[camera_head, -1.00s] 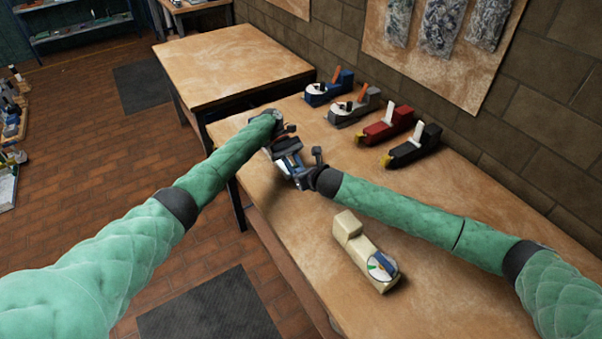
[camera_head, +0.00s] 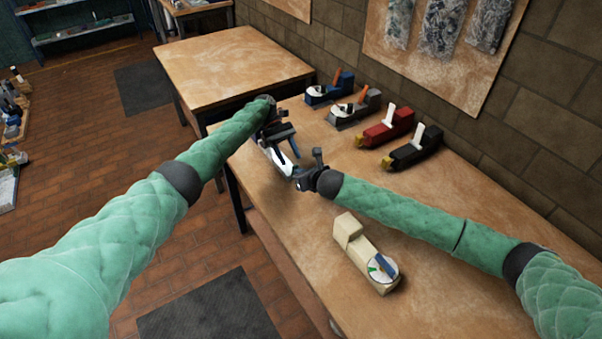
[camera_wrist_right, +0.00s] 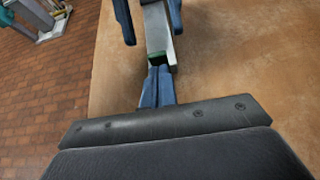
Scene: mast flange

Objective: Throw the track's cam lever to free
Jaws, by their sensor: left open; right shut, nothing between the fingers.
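A partly hidden pale and grey piece (camera_head: 272,158) lies at the bench's left edge between my grippers; I cannot tell whether it is the track. My left gripper (camera_head: 283,134) is open just above it. My right gripper (camera_head: 303,180) is shut and empty at its near side. In the right wrist view its blue fingers (camera_wrist_right: 158,86) point at the green-marked end of a grey bar (camera_wrist_right: 160,38); contact is unclear. A beige block (camera_head: 358,245) lies in front, with a blue lever (camera_head: 386,265) on a white dial. No cam lever shows clearly between the grippers.
Blue (camera_head: 330,88), grey (camera_head: 350,112), red (camera_head: 385,130) and black (camera_head: 412,150) units with upright levers stand along the wall side of the bench (camera_head: 450,225). A second table (camera_head: 230,65) adjoins it. The bench right of the beige block is clear.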

